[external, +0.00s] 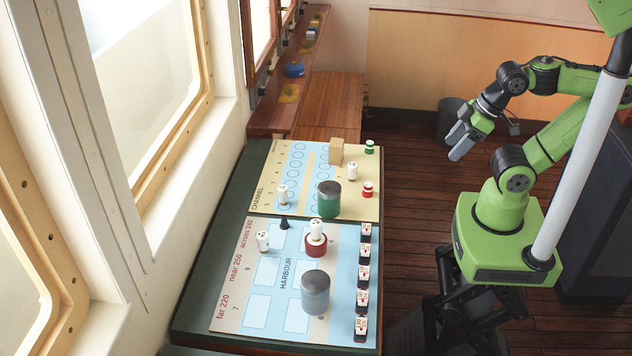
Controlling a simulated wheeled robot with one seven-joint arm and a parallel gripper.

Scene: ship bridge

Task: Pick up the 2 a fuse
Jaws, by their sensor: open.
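Several small white cylinders with dark marks, which may be fuses, stand on the two boards. One (283,195) is at the left of the far board and one (352,171) at its right. Another (263,241) is at the left of the near board, and one (316,230) is on or just behind a red round piece (316,245). Their markings are too small to read, so I cannot tell which is the 2 a fuse. My gripper (459,147) is open and empty, in the air right of the far board, pointing down and left.
The CHANNEL board (262,204) and HARBOUR board (232,303) lie on a green-topped table. A green-and-grey canister (329,200), a grey canister (316,292), a tan block (336,151) and a black cone (284,224) stand among the cylinders. Labelled dark blocks (363,276) line the right edge.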

